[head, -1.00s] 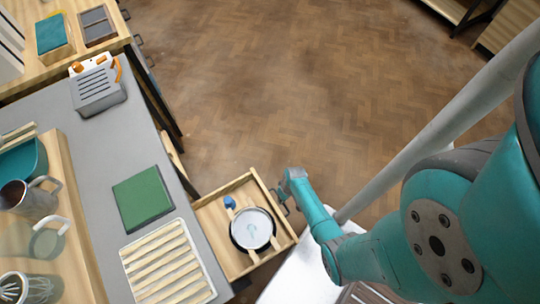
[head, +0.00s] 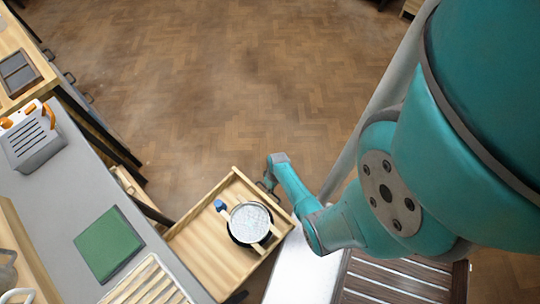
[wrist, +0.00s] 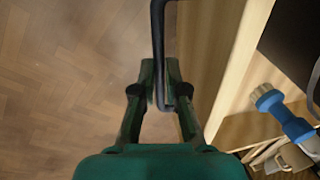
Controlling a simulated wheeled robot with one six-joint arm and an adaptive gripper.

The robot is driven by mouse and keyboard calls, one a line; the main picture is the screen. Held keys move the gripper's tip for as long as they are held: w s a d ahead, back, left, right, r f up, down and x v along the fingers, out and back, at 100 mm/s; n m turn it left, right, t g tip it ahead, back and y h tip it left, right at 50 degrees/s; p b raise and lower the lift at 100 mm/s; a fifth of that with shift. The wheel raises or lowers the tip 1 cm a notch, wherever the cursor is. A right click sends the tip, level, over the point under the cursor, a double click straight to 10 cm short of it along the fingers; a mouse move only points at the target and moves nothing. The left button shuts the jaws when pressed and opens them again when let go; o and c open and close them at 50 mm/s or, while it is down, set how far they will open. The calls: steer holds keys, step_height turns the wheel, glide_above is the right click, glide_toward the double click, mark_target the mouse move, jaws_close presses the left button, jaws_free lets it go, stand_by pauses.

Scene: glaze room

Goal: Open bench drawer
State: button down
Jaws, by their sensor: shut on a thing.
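The bench drawer (head: 190,224) is a light wooden box, pulled well out from the grey-topped bench (head: 62,180). Inside it are a round dark-rimmed vessel with a pale speckled top (head: 250,222) and a small blue-ended tool (head: 220,205). In the wrist view, the dark bar handle (wrist: 158,40) runs between the fingers of my gripper (wrist: 160,92), beside the drawer front (wrist: 222,50). My gripper is shut on this handle. In the head view, my gripper (head: 269,181) is at the outer face of the drawer front. The blue tool also shows in the wrist view (wrist: 283,113).
On the bench are a green square mat (head: 108,244), a slatted wooden rack (head: 150,284) and a grey slotted box with orange parts (head: 34,142). Another wooden unit (head: 20,45) stands at upper left. The parquet floor (head: 220,90) beyond the drawer is clear.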

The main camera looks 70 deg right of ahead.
steer(key=c, duration=1.2)
jaws_free()
step_height(320, 180, up, 12)
steer(key=d, duration=0.2)
steer(key=shift+s+f, duration=0.15)
steer(key=shift+s, duration=0.25)
